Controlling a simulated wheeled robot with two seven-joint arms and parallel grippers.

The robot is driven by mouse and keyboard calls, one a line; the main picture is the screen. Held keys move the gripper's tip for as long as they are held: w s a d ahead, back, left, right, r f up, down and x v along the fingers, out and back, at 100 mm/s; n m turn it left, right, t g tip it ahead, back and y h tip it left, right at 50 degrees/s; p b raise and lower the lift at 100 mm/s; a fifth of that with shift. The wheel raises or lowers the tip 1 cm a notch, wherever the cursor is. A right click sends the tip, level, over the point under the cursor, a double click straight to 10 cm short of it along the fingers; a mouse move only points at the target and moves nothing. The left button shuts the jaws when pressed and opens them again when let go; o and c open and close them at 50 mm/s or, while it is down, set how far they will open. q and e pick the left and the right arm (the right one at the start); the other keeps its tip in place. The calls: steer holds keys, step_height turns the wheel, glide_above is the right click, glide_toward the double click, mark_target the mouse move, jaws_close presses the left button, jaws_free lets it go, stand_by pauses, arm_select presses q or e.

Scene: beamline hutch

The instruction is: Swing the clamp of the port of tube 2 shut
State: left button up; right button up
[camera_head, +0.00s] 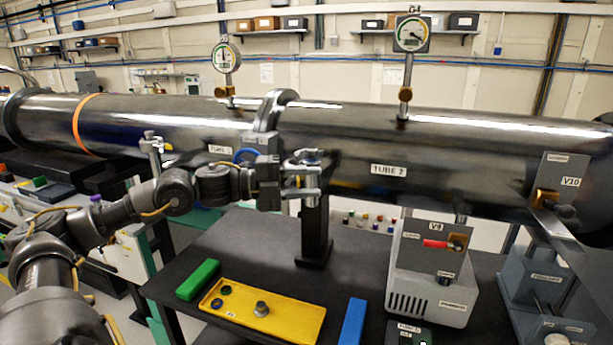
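Tube 2 (450,160) is the long dark polished cylinder with a "TUBE 2" label, running across the middle and right. A small silvery fitting (306,158), apparently the port with its clamp, sits on its near side left of the label. My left gripper (300,182) is right at this fitting, its fingers pointing right and overlapping it. The gripper hides part of the fitting, so I cannot tell whether the fingers touch it, how far they are apart, or how the clamp stands. My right gripper does not show.
Tube 1 (190,125) joins at a flange collar (270,110). Below, the dark table (260,240) holds a yellow tray (285,315), a green block (198,280), a blue block (352,322) and the V9 box (430,285). Gauges (411,35) rise above the tubes.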

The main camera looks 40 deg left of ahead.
arm_select(q)
jaws_close()
stand_by(0.4)
